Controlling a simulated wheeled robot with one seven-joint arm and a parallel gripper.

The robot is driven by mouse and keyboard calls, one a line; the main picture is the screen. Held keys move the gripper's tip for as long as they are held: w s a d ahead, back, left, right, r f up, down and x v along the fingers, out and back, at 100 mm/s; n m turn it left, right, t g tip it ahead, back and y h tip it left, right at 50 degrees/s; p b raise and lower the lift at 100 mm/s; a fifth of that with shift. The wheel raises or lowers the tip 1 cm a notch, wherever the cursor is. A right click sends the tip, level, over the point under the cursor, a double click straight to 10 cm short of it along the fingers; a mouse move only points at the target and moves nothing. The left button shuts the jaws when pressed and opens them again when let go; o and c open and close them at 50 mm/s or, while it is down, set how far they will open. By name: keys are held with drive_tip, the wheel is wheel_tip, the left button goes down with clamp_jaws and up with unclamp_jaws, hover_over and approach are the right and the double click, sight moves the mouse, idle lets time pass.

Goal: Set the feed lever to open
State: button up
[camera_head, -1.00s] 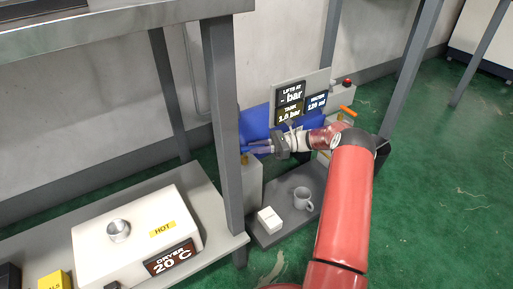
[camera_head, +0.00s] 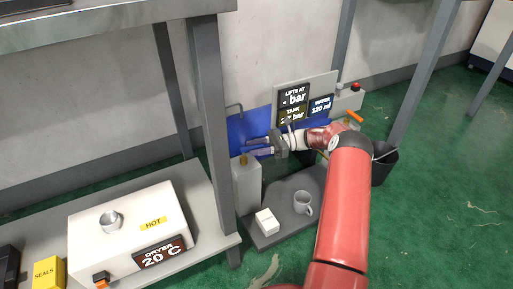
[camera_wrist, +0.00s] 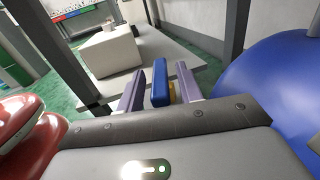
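A blue bar (camera_wrist: 160,82), which looks like a lever handle, stands between my fingers in the wrist view, with a bit of yellow behind it. I cannot tell for sure that it is the feed lever. My gripper (camera_head: 256,147) is open, with purple fingers on either side of the bar; in the wrist view (camera_wrist: 160,88) a gap shows on each side. In the head view the fingers point left, above a pale box (camera_head: 246,188) with a small yellow part on top. An orange lever (camera_head: 355,117) sits on the machine's right side.
A display panel (camera_head: 306,92) stands behind my wrist, with a red button (camera_head: 356,86) to its right. A mug (camera_head: 302,203) and a white block (camera_head: 266,221) rest on the low grey platform. The dryer (camera_head: 125,235) and a table post (camera_head: 214,130) are left.

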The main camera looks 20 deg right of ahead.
drive_tip(key=d, duration=0.7)
drive_tip(key=shift+s+d, duration=0.25)
drive_tip(key=shift+d, duration=0.15)
